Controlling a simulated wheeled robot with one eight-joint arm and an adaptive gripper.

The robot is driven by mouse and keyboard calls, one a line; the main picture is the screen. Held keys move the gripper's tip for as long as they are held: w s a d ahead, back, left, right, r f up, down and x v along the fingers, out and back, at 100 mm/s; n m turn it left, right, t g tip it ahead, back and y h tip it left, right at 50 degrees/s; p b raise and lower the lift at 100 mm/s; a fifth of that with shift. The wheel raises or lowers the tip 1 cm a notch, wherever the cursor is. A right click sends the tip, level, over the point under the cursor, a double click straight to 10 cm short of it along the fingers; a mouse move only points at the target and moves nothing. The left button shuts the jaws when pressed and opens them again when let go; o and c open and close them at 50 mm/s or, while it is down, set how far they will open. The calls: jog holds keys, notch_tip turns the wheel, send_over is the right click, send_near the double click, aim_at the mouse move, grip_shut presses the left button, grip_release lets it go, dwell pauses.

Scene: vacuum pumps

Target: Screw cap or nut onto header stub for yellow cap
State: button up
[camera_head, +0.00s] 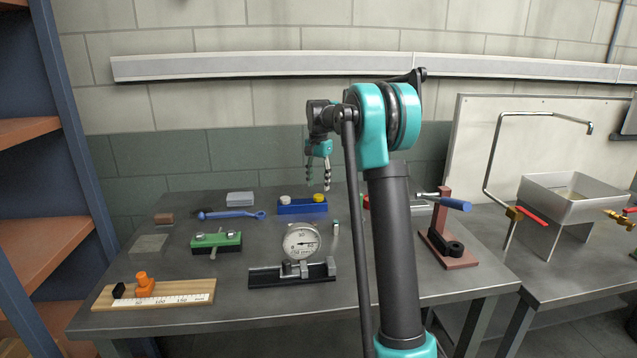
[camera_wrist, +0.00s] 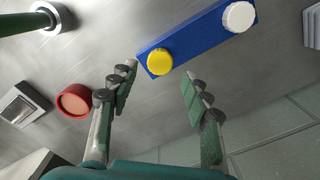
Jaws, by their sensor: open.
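The yellow cap (camera_head: 319,197) sits on the right end of a blue block (camera_head: 302,207), with a white cap (camera_head: 285,199) on the block's left end. In the wrist view the yellow cap (camera_wrist: 159,61) lies just beyond the fingertips, near the line midway between them, and the white cap (camera_wrist: 239,16) is farther up and right. My gripper (camera_head: 318,183) hangs above the block, fingers pointing down. It is open and empty, with its fingers spread in the wrist view (camera_wrist: 164,78). I cannot tell which part is the header stub.
A dial gauge (camera_head: 301,241) stands on a black base in front of the block, beside an upright rod (camera_head: 335,240). A blue wrench (camera_head: 230,214) and a green block (camera_head: 216,242) lie to the left. A red-brown stand (camera_head: 446,240) is at right. A red round part (camera_wrist: 74,101) shows in the wrist view.

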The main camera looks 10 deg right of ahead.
jog(key=n, duration=1.5)
jog(key=shift+n, duration=0.4)
jog(key=n, duration=0.4)
jog(key=shift+n, duration=0.3)
jog(key=n, duration=1.2)
jog(key=shift+n, duration=0.4)
jog(key=shift+f, duration=0.15)
